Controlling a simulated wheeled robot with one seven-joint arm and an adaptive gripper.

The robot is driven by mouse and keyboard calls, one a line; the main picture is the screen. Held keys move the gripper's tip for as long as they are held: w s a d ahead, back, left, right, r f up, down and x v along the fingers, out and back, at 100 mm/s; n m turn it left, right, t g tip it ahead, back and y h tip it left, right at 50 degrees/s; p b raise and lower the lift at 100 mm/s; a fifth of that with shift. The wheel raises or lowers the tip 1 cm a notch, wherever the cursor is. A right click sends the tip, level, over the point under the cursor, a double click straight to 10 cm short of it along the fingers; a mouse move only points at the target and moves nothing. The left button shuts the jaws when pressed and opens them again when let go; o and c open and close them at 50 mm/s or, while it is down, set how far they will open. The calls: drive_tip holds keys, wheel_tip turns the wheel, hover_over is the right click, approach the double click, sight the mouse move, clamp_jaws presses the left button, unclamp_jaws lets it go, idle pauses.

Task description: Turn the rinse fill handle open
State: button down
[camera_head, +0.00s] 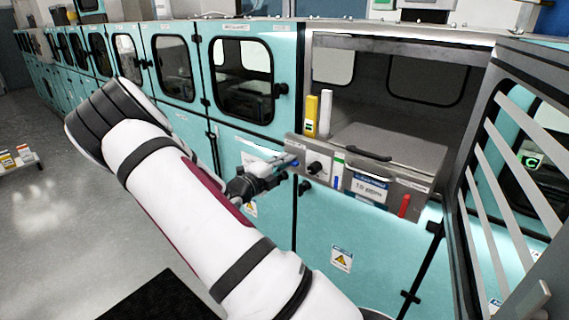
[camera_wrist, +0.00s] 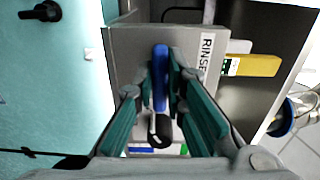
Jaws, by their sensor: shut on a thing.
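The rinse fill handle (camera_wrist: 159,78) is a blue lever on a grey panel (camera_wrist: 127,48), running up and down in the wrist view. A white RINSE label (camera_wrist: 207,54) is beside it. My gripper (camera_wrist: 161,66) is shut on the handle, with one finger on each side. In the head view my gripper (camera_head: 287,163) meets the left end of the panel, where only a small blue piece of the handle (camera_head: 295,161) shows; my gripper hides the rest.
A black knob (camera_head: 315,168) is right of the handle. A yellow bottle (camera_head: 311,115) stands behind the panel. An open barred door (camera_head: 510,175) is at the right. Teal cabinets (camera_head: 172,68) line the left. Open floor (camera_head: 60,230) lies at lower left.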

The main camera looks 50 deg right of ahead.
drive_tip(key=c, duration=1.6)
unclamp_jaws()
drive_tip(key=shift+c, duration=0.2)
drive_tip(key=a, duration=1.2)
drive_tip(key=shift+s, duration=0.45)
